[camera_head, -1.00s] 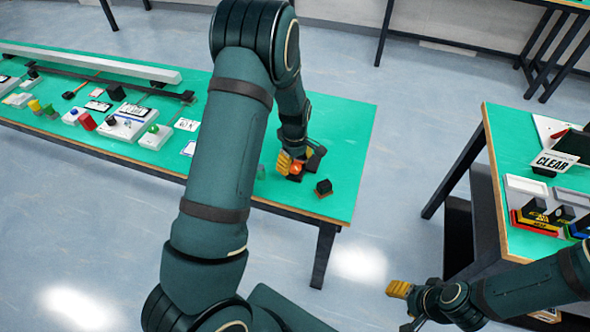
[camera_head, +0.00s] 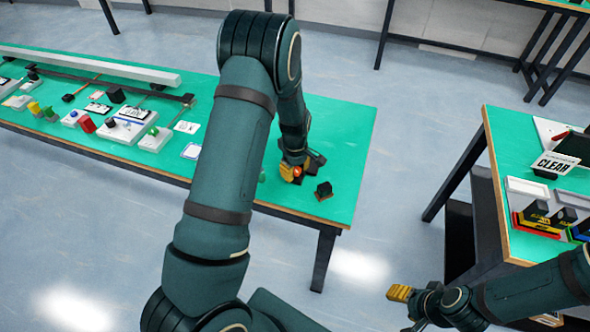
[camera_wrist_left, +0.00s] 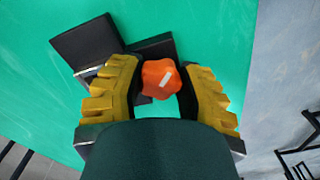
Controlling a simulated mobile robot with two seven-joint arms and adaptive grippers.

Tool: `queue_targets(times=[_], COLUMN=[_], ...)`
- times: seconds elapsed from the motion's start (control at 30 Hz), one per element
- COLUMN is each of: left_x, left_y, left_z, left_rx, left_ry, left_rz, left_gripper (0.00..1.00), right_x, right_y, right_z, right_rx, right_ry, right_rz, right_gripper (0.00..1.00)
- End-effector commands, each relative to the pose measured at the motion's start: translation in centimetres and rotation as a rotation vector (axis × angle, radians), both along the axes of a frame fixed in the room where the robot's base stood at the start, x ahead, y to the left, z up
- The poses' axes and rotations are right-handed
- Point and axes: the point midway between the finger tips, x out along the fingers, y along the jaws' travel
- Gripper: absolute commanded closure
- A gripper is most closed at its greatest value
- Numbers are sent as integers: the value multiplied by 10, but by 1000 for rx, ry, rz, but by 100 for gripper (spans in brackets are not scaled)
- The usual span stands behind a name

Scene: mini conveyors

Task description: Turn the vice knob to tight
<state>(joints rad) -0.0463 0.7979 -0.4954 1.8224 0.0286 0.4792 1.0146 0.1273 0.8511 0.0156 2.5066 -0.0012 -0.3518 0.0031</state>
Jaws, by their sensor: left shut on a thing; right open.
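The vice knob (camera_wrist_left: 161,79) is an orange, lobed knob with a white mark, seen between my left gripper's yellow fingers in the left wrist view. The dark vice (camera_wrist_left: 88,46) lies on the green table around and behind it, partly hidden. In the head view the orange knob (camera_head: 297,171) shows small near the table's right end. My left gripper (camera_head: 292,173) is shut on the knob from above, one finger on each side. My right gripper (camera_head: 398,293) is open and empty, in the air over the floor between the two tables.
Control boxes (camera_head: 155,139) and cards lie further left. A second table (camera_head: 495,150) at right holds trays and a CLEAR sign (camera_head: 553,163).

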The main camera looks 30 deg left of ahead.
Motion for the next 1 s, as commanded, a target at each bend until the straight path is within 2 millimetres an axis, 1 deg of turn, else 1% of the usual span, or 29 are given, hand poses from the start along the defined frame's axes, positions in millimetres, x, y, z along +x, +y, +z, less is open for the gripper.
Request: queue_targets(times=[0.27, 0.47, 0.67, 1.0], left_x=[0, 0, 0, 0], left_y=[1, 1, 1, 1], left_z=[0, 0, 0, 0], left_rx=[1, 1, 1, 1], left_ry=[0, 0, 0, 0], left_rz=[-31, -131, -297, -622], left_gripper=[100, 100, 100, 100], right_x=[0, 0, 0, 0], right_y=[0, 0, 0, 0], right_z=[0, 1, 2, 1], right_rx=[0, 0, 0, 0], right_ry=[0, 1, 1, 1], right_rz=[0, 0, 0, 0], right_gripper=[48, 48, 48, 48])
